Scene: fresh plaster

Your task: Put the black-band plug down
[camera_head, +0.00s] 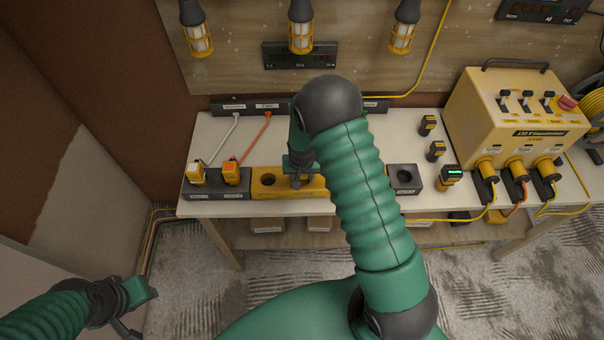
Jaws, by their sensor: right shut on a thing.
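My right gripper (299,172) points down over the yellow block (263,190) on the bench. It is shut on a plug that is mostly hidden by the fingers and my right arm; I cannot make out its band. I cannot tell whether this plug touches the block. An open round hole shows in the block, left of the gripper. My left gripper (140,297) is at the lower left, away from the bench, and whether it is open is unclear.
A dark block (214,190) holds a white-and-yellow plug (196,173) and an orange plug (231,173), both corded. A dark block with a hole (405,179) is right of my arm. Small yellow-black items (436,151) stand before the yellow transformer (518,115). Lamps (300,35) hang above.

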